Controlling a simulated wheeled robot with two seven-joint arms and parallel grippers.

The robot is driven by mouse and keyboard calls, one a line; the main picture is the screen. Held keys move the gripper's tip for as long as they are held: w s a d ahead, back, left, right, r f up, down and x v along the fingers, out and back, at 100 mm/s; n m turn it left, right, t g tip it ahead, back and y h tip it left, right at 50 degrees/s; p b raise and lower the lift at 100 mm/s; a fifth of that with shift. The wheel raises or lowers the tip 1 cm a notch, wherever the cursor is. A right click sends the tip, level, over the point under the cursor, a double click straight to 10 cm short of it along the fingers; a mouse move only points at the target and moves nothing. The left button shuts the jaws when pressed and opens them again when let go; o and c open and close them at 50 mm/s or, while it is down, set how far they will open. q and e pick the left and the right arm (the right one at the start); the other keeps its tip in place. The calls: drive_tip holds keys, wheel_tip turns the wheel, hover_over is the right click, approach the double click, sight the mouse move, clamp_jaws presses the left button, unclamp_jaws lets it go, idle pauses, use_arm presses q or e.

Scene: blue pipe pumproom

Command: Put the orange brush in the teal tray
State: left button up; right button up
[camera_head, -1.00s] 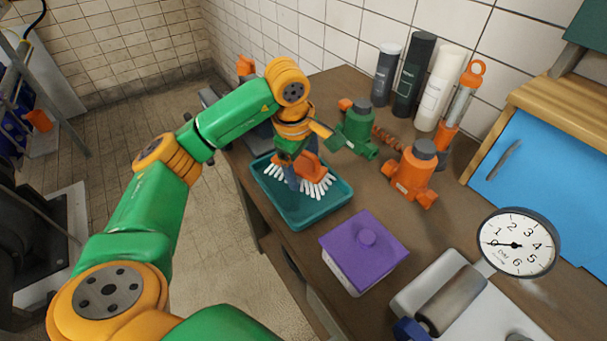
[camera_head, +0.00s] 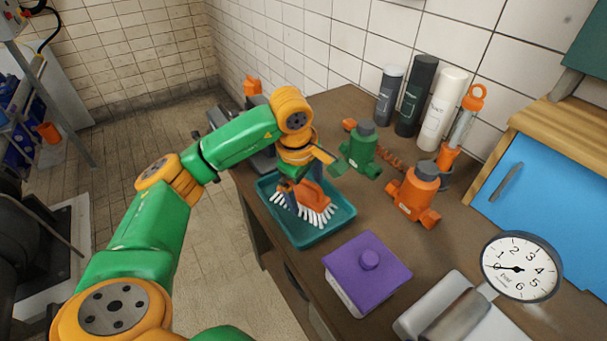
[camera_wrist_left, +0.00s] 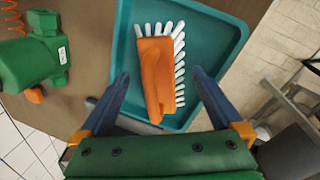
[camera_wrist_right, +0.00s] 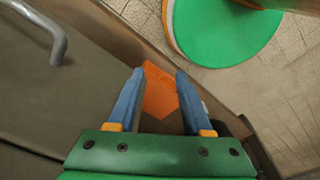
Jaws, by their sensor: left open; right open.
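The orange brush (camera_head: 314,196) with white bristles lies inside the teal tray (camera_head: 309,239) on the workbench. In the left wrist view, the brush (camera_wrist_left: 157,75) lies on the floor of the tray (camera_wrist_left: 210,60), its bristles along the top and right. My left gripper (camera_wrist_left: 160,76) is open, with a finger on either side of the brush and clear space between; I cannot tell how far above it the fingertips are. In the head view my left gripper (camera_head: 297,199) partly hides the brush. My right gripper (camera_wrist_right: 157,72) is open, seen only in its wrist view, with an orange surface beyond its fingers.
A purple-lidded box (camera_head: 367,270) stands just in front of the tray. Green (camera_head: 362,150) and orange (camera_head: 415,193) pump bodies stand right of it. Several bottles (camera_head: 415,95) line the wall. A gauge (camera_head: 521,267) and a blue cabinet (camera_head: 545,190) are at the right.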

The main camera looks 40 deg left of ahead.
sight(301, 209)
use_arm(q)
wheel_tip(301, 209, up, 9)
drive_tip(key=s+p, duration=0.1)
drive_tip(key=s, duration=0.1)
drive_tip(key=shift+r, duration=0.2)
